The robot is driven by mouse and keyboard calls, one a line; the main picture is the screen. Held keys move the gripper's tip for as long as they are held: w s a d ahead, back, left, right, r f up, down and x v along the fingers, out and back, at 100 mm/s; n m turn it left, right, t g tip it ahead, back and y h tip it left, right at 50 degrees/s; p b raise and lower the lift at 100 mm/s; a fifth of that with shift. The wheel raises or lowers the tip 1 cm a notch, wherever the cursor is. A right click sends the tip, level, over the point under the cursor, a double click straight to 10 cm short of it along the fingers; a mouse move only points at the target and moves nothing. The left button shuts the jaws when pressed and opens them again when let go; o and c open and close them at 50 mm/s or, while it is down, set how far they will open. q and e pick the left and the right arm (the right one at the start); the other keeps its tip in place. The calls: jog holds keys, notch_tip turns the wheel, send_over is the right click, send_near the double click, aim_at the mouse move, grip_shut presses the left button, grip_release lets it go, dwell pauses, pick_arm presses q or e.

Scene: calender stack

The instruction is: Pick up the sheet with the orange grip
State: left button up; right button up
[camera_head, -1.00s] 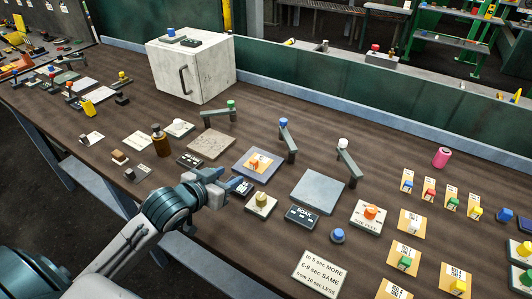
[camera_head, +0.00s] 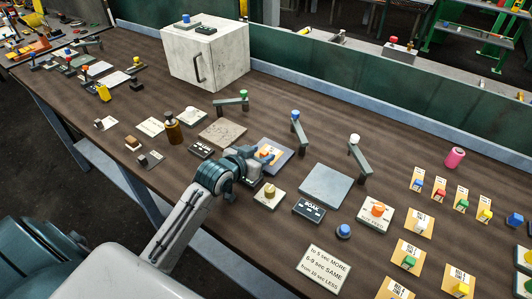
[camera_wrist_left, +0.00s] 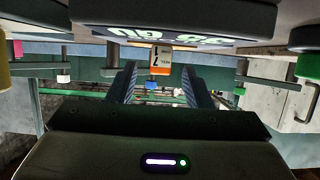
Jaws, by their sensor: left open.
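The sheet with the orange grip (camera_head: 265,149) lies on a blue-grey pad (camera_head: 283,165) near the middle of the table. My left gripper (camera_head: 257,158) is low over the near side of that pad, with its fingers reaching towards the sheet and partly hiding it. In the left wrist view, the two fingers (camera_wrist_left: 158,88) are apart with nothing clamped between them. An orange-and-white labelled piece (camera_wrist_left: 161,60) shows ahead, between the fingertips. My right gripper is not in view.
A brown bottle (camera_head: 172,128) is to the left. The blue-topped post (camera_head: 298,128) stands behind the pad. An empty grey plate (camera_head: 326,185) lies to the right.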

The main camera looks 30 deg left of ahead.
pick_arm(q)
jog(key=shift+w+f, duration=0.2)
jog(key=shift+w, duration=0.1)
grip_shut()
